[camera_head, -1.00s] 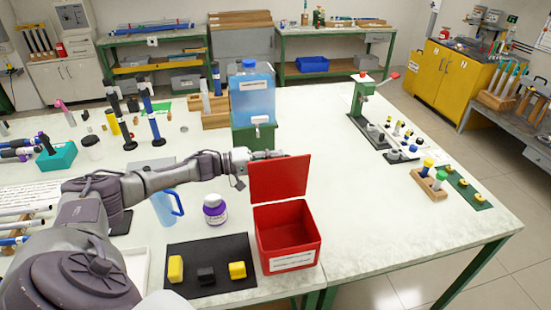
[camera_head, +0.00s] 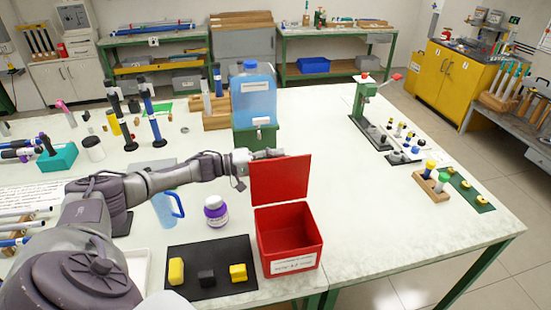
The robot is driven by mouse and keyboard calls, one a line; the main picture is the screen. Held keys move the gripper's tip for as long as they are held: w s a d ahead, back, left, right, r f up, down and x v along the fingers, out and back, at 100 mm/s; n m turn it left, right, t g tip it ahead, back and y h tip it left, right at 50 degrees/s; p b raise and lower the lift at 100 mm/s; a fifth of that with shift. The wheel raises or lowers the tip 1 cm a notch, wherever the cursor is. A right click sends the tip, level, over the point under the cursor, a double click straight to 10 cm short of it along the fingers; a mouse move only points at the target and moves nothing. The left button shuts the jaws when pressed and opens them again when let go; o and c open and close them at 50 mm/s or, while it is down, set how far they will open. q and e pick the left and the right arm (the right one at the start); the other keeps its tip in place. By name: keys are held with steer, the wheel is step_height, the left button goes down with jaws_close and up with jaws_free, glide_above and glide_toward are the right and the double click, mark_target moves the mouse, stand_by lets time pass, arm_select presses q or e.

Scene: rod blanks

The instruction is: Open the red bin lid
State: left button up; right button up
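The red bin (camera_head: 290,262) stands at the front of the white table, with a white label on its front wall. Its red lid (camera_head: 280,180) stands upright at the back, and the bin's inside shows and looks empty. My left arm reaches in from the left. My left gripper (camera_head: 268,154) is at the top edge of the lid, partly behind it. Its fingers are too small and hidden to tell whether they are open or shut, or whether they touch the lid. My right gripper does not show.
A black mat (camera_head: 212,268) with yellow and black blocks lies left of the bin. A blue water container (camera_head: 253,98) stands behind the lid. The table right of the bin is clear.

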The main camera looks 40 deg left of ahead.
arm_select(q)
steer(key=v, duration=1.2)
stand_by(0.4)
